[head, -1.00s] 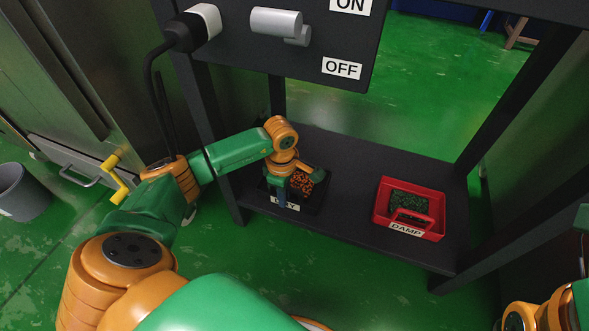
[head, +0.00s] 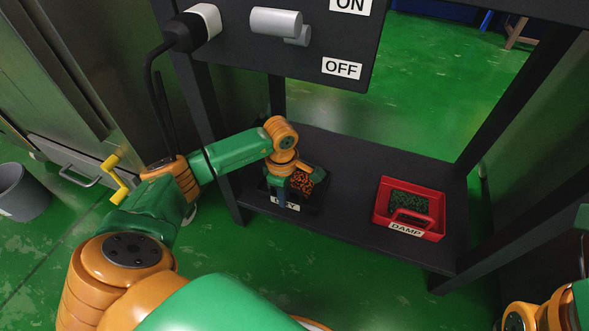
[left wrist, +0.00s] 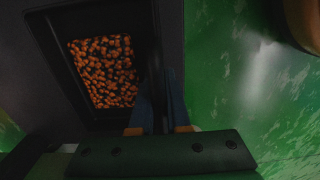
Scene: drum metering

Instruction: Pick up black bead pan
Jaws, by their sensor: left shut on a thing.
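The black bead pan (head: 318,200) stands on the dark lower shelf, with orange beads in it and a white label on its front, partly covered by my gripper. In the left wrist view the black pan (left wrist: 64,50) shows its orange beads and dark rim. My left gripper (head: 284,203) is at the pan's front, shut on its handle. In the left wrist view the blue fingers (left wrist: 160,112) sit on both sides of the dark handle. The pan appears to rest on the shelf. My right gripper is out of view.
A red pan (head: 437,205) labelled DAMP, with dark green beads, stands to the right on the same shelf (head: 350,215). Dark legs frame the shelf. A panel (head: 300,60) with a grey handle and ON and OFF labels hangs above. A grey bin (head: 20,190) stands far left.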

